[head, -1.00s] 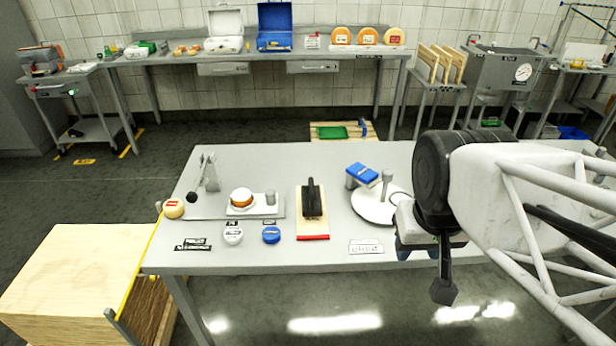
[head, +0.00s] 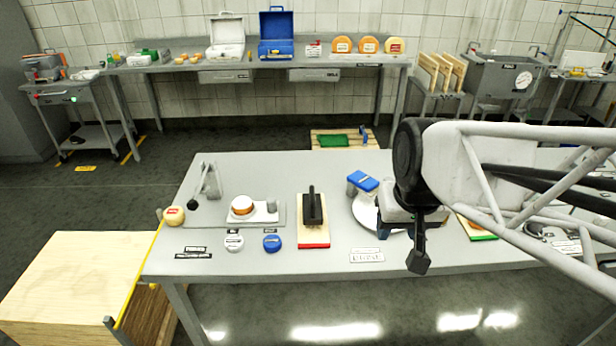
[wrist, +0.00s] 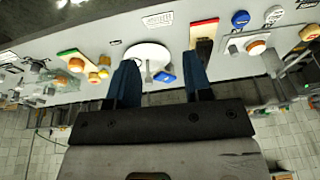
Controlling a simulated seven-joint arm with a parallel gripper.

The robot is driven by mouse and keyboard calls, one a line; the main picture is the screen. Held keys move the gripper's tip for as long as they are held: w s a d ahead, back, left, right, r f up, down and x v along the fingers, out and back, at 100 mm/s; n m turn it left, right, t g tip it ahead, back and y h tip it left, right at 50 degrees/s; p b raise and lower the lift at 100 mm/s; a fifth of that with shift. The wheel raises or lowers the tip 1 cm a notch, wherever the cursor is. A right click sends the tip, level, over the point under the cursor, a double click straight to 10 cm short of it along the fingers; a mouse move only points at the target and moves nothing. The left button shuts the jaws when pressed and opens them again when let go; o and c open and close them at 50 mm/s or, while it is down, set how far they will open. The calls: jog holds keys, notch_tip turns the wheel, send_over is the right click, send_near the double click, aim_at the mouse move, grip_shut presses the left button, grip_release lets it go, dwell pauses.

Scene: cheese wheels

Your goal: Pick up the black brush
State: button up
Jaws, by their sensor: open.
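The black brush (head: 312,208) lies on a wooden board with a red front edge (head: 313,244), in the middle of the grey table. In the wrist view, which is turned over, the brush (wrist: 204,47) shows near the top, just beyond the right-hand finger. My gripper (wrist: 160,82) is open, with two blue fingers and nothing between them. In the head view my gripper (head: 392,224) is to the right of the brush, over the white round plate, and its fingertips are partly hidden by my arm.
Left of the brush are a scale with a cheese (head: 242,206), a white lid (head: 234,242) and a blue lid (head: 272,243). A label card (head: 366,256) lies in front.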

jog(key=w+a+f+y, duration=0.1)
jog(key=w+a+f, duration=0.15)
jog(key=w, duration=0.55)
jog(key=w+a+f, duration=0.2)
jog(key=w+a, duration=0.1)
jog(key=w, duration=0.5)
jog(key=t, duration=0.2)
send_over(313, 195)
jog(key=s+d, duration=0.1)
jog(key=s, duration=0.1)
notch_tip(313, 195, down, 8)
jog(key=shift+s+y, duration=0.2)
jog(key=shift+y, duration=0.2)
jog(key=shift+f, duration=0.15)
jog(key=shift+x, duration=1.15)
jog(key=shift+f, duration=0.15)
jog(key=shift+x, duration=2.5)
jog(key=shift+s+d, duration=0.1)
jog(key=shift+s, duration=0.1)
grip_shut()
